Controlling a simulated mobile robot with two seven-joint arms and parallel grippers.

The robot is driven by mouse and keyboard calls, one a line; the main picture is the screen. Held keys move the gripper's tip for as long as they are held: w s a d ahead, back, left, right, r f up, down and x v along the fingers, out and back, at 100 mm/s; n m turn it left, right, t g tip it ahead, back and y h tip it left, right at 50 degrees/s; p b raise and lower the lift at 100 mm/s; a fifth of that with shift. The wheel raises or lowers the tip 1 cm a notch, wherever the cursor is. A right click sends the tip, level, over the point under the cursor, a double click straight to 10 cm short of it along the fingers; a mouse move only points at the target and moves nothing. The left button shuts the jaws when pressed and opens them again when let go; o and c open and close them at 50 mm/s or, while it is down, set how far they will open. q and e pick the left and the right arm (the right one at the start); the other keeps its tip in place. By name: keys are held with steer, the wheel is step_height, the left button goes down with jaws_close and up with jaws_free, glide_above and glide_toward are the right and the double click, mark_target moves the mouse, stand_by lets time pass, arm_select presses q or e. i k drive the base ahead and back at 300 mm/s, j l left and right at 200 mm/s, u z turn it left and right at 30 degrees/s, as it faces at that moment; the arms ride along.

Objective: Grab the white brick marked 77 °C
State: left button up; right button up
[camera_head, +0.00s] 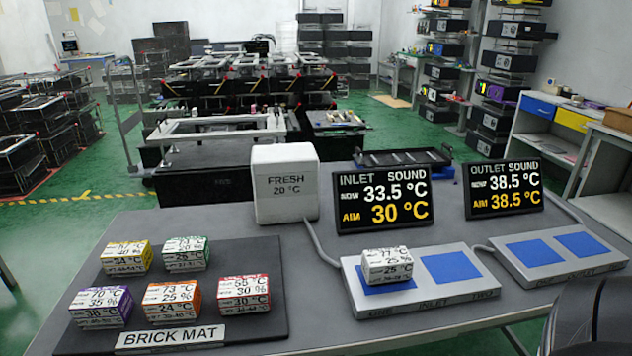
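The white brick (387,265), with a label that seems to read 77 °C and 25 %, sits on the left blue pad of the inlet tray (437,304). The tray's right blue pad (451,267) is bare. Neither of my grippers shows its fingers in the head view. A dark rounded part of my own body, likely my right arm, fills the bottom right corner and is cut off by the frame. Nothing touches the white brick except the tray under it.
The brick mat (262,258) on the left holds several bricks with coloured edges. A white box marked FRESH 20 °C (285,186), an inlet display (385,199) and an outlet display (503,188) stand behind. The outlet tray (561,249) is empty. Bare table lies between mat and inlet tray.

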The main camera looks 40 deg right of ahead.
mark_target(394, 265)
steer(key=z, duration=1.7)
